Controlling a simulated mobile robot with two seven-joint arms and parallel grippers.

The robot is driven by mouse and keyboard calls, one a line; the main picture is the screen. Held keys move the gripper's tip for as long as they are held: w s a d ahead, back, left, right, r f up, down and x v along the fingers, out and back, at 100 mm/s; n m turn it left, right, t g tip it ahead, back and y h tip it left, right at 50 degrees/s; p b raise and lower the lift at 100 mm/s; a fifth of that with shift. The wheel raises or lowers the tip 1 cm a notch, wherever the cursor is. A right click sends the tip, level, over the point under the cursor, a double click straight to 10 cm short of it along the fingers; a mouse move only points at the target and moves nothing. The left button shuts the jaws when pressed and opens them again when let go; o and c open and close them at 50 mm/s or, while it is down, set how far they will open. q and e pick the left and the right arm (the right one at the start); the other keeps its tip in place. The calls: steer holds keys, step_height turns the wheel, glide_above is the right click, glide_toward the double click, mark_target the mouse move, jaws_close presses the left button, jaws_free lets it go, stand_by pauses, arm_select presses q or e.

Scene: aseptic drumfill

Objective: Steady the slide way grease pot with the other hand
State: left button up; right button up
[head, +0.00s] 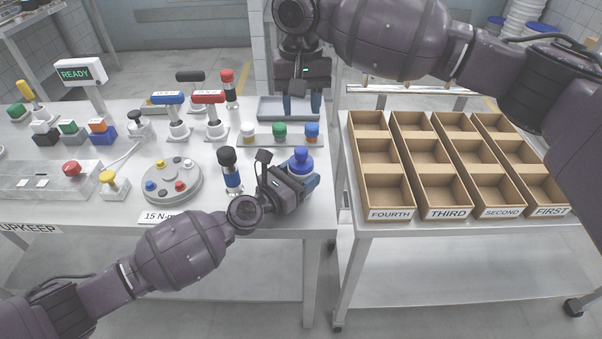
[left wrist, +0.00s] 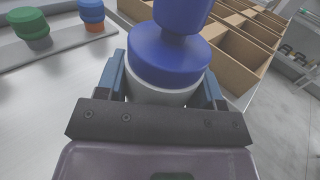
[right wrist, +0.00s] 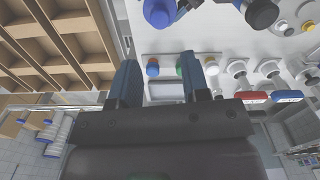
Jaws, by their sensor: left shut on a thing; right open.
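A pot with a blue knobbed cap and pale body, taken as the slide way grease pot (head: 301,161), stands near the table's front right edge; no label is readable. My left gripper (head: 303,183) is shut around its body below the cap. In the left wrist view the pot (left wrist: 170,58) sits between the two fingers. My right gripper (head: 302,104) is open and empty, at the back of the table, pointing down beyond the row of small pots. In the right wrist view its fingers (right wrist: 158,80) are apart, and the blue-capped pot (right wrist: 159,12) shows beyond them.
Small pots with white, green (head: 279,130) and blue caps stand on a strip between my grippers. A dark-capped bottle (head: 229,168) stands just left of the held pot. A grey tray (head: 268,114) lies behind. Cardboard bins (head: 384,187) fill the cart at right.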

mark_target(301, 149)
arm_select(q)
steer(key=shift+f, duration=0.15)
arm_select(e)
steer(key=shift+o, duration=1.3)
steer(key=shift+f, duration=0.15)
arm_select(q)
steer(key=shift+s+f, duration=0.1)
arm_select(e)
steer(key=o, duration=0.3)
step_height(301, 149, down, 6)
steer(key=n, duration=0.3)
arm_select(q)
steer(key=shift+f, duration=0.1)
arm_select(e)
steer(key=shift+o, duration=0.2)
steer(key=shift+f, duration=3.8)
